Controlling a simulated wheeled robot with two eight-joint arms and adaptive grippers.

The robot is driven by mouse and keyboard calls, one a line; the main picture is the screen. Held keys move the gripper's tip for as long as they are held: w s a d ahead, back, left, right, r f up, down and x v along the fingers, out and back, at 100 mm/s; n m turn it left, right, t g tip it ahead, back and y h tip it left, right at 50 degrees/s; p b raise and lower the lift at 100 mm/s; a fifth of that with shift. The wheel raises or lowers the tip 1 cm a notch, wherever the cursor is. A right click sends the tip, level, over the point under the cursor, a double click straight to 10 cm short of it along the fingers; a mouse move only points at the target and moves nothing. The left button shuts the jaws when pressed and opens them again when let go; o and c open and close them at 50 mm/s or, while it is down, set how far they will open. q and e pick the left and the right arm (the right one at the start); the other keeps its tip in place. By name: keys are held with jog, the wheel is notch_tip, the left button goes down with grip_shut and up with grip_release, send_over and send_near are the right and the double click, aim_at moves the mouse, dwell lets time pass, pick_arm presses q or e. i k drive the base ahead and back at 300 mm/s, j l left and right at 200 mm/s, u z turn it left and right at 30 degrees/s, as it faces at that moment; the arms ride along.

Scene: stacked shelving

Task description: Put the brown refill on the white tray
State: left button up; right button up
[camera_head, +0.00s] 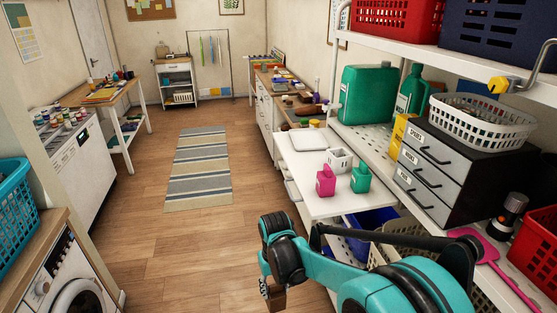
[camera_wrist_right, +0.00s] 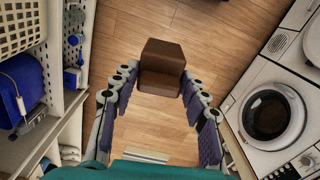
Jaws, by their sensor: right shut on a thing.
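The brown refill (camera_wrist_right: 164,60) is a brown block between the fingertips of my right gripper (camera_wrist_right: 159,80) in the right wrist view. The gripper is shut on it and holds it up over the wooden floor. In the head view my right gripper (camera_head: 273,290) is low in the middle, and a small part of the brown refill shows there. A flat white tray (camera_head: 307,140) lies on the white worktop at the right, beyond and to the right of the gripper. My left gripper is not in view.
Shelving with baskets and drawers (camera_head: 430,165) fills the right. A washing machine (camera_head: 75,275) stands left. The floor between is free.

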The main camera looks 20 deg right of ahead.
aim_at(308, 139)
jog(key=i+u, duration=0.25)
jog(key=i, duration=1.35)
